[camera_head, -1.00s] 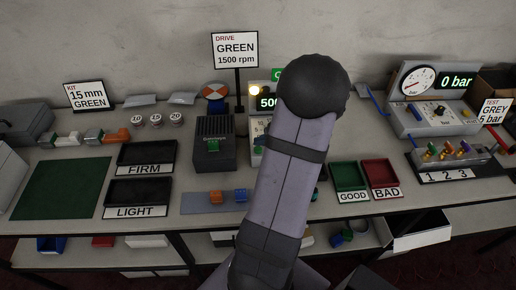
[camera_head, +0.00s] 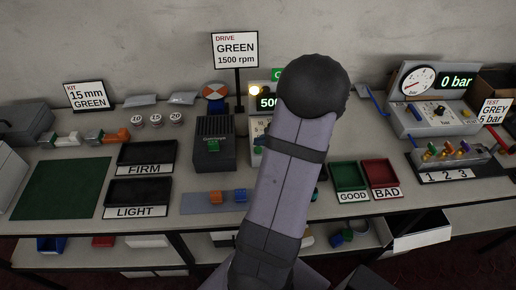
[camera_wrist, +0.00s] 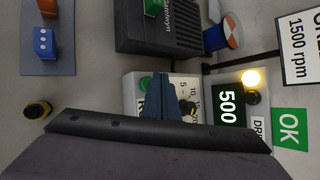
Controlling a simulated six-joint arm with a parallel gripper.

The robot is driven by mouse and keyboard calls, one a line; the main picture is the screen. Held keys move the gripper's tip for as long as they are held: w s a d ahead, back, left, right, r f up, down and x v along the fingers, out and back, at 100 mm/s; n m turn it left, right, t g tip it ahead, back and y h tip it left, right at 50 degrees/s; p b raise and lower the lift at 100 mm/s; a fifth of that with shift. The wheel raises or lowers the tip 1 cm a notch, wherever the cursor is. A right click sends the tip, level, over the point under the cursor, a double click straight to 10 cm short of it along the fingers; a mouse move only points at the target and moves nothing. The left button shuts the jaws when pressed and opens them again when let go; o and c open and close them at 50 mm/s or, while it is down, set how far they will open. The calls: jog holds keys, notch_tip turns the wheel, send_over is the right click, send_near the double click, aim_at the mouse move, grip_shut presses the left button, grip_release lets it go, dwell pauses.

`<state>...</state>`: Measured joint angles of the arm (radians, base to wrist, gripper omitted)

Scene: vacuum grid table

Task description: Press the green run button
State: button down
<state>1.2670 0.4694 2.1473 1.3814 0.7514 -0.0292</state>
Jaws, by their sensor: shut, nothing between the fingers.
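The green run button (camera_wrist: 145,85) shows in the wrist view at the left end of the drive unit's pale face (camera_wrist: 134,100). My gripper (camera_wrist: 161,82) is shut and empty, its blue-grey fingers over the face, just right of the button in the picture. I cannot tell whether they touch anything. A black knob (camera_wrist: 188,107) with a number scale lies to their right, partly hidden. The display (camera_wrist: 229,107) reads 500 beside a lit amber lamp (camera_wrist: 251,78).
A black slotted box (camera_head: 214,147) stands left of the drive unit. A green OK sign (camera_wrist: 289,129) adjoins the unit. Blue and orange blocks (camera_wrist: 45,42) lie on a grey pad nearby.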

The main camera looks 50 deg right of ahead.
jog(key=shift+f+b, duration=0.95)
jog(key=shift+b, duration=0.25)
dwell(1.0)
jog(key=shift+r, duration=0.15)
jog(key=shift+r+p, duration=0.65)
jog(key=shift+r, duration=0.15)
jog(key=shift+r, duration=0.1)
notch_tip(320, 180, up, 5)
jog(key=p, duration=0.3)
jog(key=shift+p, duration=0.4)
